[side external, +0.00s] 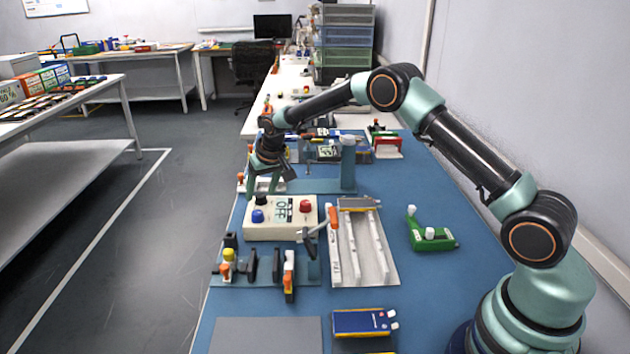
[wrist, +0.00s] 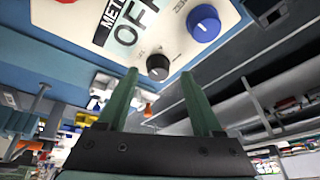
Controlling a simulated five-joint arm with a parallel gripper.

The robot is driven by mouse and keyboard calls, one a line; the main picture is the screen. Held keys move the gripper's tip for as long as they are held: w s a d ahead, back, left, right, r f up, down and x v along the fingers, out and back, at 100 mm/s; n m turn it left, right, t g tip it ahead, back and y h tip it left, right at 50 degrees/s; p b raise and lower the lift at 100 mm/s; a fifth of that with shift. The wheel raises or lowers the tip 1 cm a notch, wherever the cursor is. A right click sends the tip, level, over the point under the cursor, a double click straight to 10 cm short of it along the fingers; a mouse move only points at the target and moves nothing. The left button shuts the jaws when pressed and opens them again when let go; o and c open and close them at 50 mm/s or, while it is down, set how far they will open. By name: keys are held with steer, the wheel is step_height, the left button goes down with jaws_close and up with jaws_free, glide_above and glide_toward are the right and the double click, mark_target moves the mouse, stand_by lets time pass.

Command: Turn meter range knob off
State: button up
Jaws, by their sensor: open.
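The meter (side external: 280,232) is a cream box on the blue bench, with a display reading "OFF". It carries a black knob (side external: 261,200), a blue knob (side external: 257,216) and a red knob (side external: 305,206). My gripper (side external: 263,188) is open and points down at the meter's far left corner, by the black knob. In the wrist view the black knob (wrist: 158,67) appears between the tips of my open fingers (wrist: 159,76), with a gap on each side. The blue knob (wrist: 204,23) is beyond the right finger. I cannot tell if the fingertips reach down around the black knob.
A rack with a yellow-topped part and orange handles (side external: 265,268) stands just in front of the meter. A tray with white rails (side external: 382,268) and a green fixture (side external: 430,235) lie to the right. A blue device (side external: 360,322) lies in front.

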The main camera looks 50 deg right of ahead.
steer(key=shift+w+f, duration=0.2)
steer(key=shift+f, duration=0.4)
jaws_close()
steer(key=shift+n, duration=1.4)
steer(key=shift+d+r, duration=0.1)
jaws_free()
steer(key=v, duration=1.2)
